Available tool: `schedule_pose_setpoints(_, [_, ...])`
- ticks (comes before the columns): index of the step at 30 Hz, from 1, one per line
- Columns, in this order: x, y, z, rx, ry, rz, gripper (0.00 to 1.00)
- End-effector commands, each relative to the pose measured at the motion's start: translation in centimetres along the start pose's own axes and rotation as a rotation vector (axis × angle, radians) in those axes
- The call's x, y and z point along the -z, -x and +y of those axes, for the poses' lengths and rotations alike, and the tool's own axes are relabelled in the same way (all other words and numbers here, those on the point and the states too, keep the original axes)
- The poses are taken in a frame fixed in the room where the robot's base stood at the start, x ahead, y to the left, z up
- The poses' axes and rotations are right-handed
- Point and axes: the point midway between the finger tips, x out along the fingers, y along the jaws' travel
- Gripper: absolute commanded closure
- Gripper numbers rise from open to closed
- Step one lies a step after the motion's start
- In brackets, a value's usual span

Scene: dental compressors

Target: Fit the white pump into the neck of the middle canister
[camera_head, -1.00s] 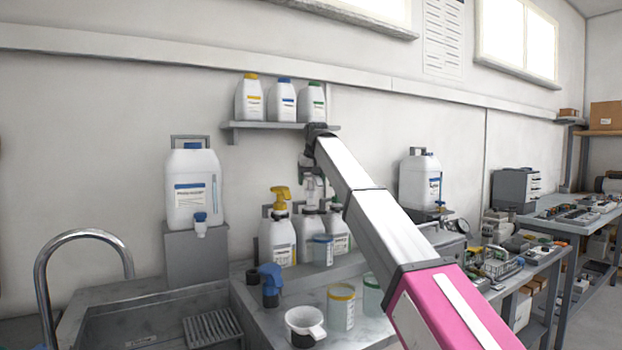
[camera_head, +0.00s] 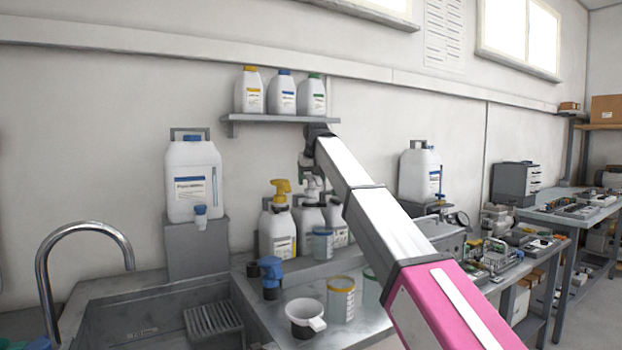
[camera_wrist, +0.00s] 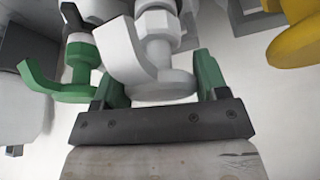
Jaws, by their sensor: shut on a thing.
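The white pump (camera_head: 312,183) is held in my gripper (camera_head: 313,165), above the middle canister (camera_head: 308,218) on the bench. In the wrist view the white pump head (camera_wrist: 135,65) sits between the green fingers of my gripper (camera_wrist: 158,85), with its white collar beyond it. The pump looks roughly upright and in line with the canister. Whether its stem is inside the neck cannot be told, as the neck is hidden. The left canister (camera_head: 278,235) has a yellow pump (camera_head: 281,188). The right canister (camera_head: 340,237) is partly covered by my arm.
A green pump (camera_wrist: 60,85) stands close beside my gripper in the wrist view, and the yellow pump (camera_wrist: 300,42) is at the right. A shelf (camera_head: 275,118) with bottles is above.

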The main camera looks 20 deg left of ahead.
Motion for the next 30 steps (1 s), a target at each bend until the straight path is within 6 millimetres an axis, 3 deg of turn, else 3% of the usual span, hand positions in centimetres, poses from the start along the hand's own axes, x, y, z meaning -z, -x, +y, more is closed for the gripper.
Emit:
schedule_pose_setpoints(13, [-0.3,-0.8,0.0,0.0,0.0,0.0,0.7])
schedule_pose_setpoints(14, [-0.3,-0.8,0.0,0.0,0.0,0.0,0.23])
schedule_pose_setpoints(15, [-0.3,-0.8,0.0,0.0,0.0,0.0,0.1])
schedule_pose_setpoints(16, [-0.3,-0.8,0.0,0.0,0.0,0.0,0.03])
schedule_pose_setpoints(25, [-0.3,-0.7,0.0,0.0,0.0,0.0,0.03])
schedule_pose_setpoints(30, [-0.3,0.9,0.0,0.0,0.0,0.002,0.03])
